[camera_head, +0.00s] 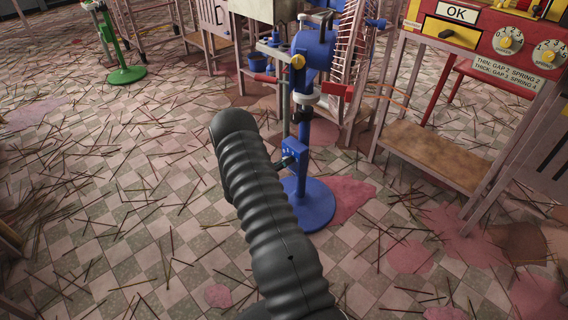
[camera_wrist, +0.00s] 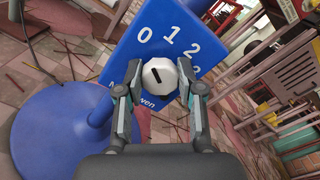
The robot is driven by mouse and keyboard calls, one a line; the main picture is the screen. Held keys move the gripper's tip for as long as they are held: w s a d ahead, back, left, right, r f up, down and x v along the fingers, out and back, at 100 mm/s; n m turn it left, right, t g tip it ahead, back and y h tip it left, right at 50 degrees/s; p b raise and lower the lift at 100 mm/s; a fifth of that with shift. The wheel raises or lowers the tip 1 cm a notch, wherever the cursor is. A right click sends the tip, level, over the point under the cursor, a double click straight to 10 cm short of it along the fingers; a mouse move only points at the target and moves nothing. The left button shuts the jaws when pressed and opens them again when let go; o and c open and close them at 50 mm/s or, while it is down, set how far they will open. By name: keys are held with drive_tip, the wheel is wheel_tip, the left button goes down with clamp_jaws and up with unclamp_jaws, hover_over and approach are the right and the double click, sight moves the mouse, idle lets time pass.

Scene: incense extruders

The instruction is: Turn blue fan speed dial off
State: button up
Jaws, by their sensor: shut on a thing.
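The blue fan (camera_head: 315,52) stands on a round blue base (camera_head: 310,208), with a blue control box (camera_head: 296,150) low on its pole. In the wrist view the control box (camera_wrist: 180,32) fills the upper middle and shows white digits 0, 1, 2 and a partly hidden one. The white speed dial (camera_wrist: 160,75) is a faceted knob with a short slanted black mark; which digit it points at is not clear. My gripper (camera_wrist: 161,86) is shut on the dial, one finger on each side. In the head view my gripper (camera_head: 286,162) is small and dark against the box.
A green stand (camera_head: 126,74) is at the upper left. A red and yellow machine (camera_head: 470,35) with an OK sign and dials is at the right, above a wooden shelf (camera_head: 430,150). Incense sticks litter the tiled floor, which is otherwise open at the left.

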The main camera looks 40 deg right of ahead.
drive_tip(key=shift+n, duration=0.3)
drive_tip(key=o, duration=1.2)
drive_tip(key=shift+c, duration=0.2)
drive_tip(key=a, duration=1.2)
drive_tip(key=shift+s, duration=0.45)
